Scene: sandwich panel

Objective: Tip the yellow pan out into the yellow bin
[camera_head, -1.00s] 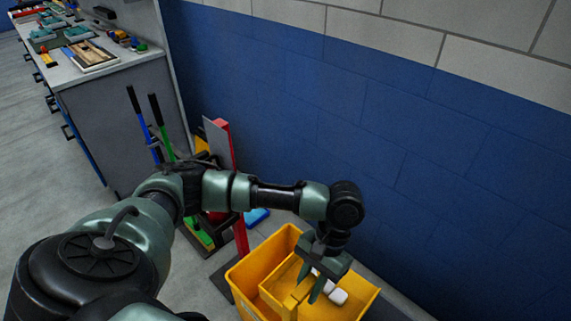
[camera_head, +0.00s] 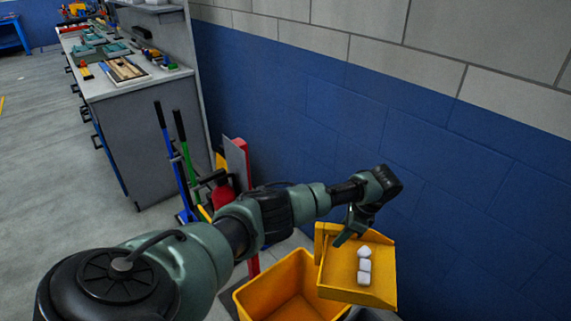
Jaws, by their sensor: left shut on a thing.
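The yellow pan (camera_head: 340,280) is a shallow dustpan-like tray with white blocks (camera_head: 364,267) lying in it. My left gripper (camera_head: 346,236) is shut on the pan at its back-left edge and holds it up, above and to the right of the yellow bin. The yellow bin (camera_head: 262,291) stands on the floor at the bottom of the picture. Its visible inside looks empty, and the pan hides part of its right side. My right gripper does not show.
A blue and grey block wall (camera_head: 440,190) runs close behind and right of the pan. Brooms (camera_head: 180,150) and a red stand (camera_head: 240,160) are behind my left arm. A grey workbench (camera_head: 150,130) with tools stands at the back left. Open floor (camera_head: 60,200) is at the left.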

